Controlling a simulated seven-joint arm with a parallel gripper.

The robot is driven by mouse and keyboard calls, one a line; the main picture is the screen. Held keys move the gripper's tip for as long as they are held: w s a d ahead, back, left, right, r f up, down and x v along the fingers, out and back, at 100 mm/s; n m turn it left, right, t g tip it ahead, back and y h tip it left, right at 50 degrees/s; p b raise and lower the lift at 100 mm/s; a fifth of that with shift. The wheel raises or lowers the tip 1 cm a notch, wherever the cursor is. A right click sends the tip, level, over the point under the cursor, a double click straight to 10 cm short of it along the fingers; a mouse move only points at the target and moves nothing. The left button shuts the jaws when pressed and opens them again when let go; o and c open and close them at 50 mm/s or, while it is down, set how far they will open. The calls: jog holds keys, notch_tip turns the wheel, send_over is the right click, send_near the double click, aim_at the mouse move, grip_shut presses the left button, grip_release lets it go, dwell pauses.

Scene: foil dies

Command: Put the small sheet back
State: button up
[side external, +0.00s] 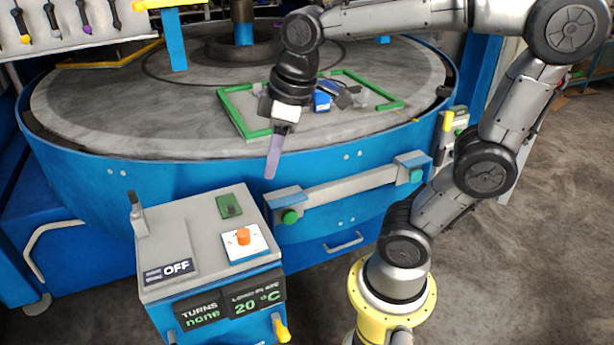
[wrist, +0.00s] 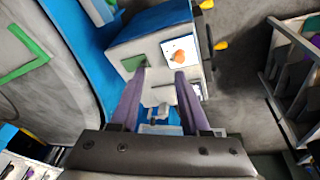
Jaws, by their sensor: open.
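My gripper (side external: 270,176) points down in front of the round table's near rim, above the grey and blue control box. In the wrist view its two purple fingers (wrist: 160,74) are apart, with nothing seen held between them. I cannot clearly make out a small sheet. Inside a green frame (side external: 242,122) on the round table (side external: 120,110) lie a blue block (side external: 322,101) and some grey pieces, partly hidden by my wrist. A small green plate (side external: 229,205) is on top of the control box (side external: 190,250); it also shows in the wrist view (wrist: 132,62).
The control box has an orange knob (side external: 243,236), an upright lever (side external: 138,215), an OFF label and a display reading "TURNS none" and "20 °C". A grey bar (side external: 345,188) runs along the table's blue side. A tool rack (side external: 75,30) stands at the back left.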

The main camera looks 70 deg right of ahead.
jog(key=s+f+m+t, duration=0.2)
jog(key=s+f+m, duration=0.1)
jog(key=s, duration=0.5)
jog(key=shift+a+m, duration=0.3)
jog(key=shift+m, duration=0.1)
dwell(0.6)
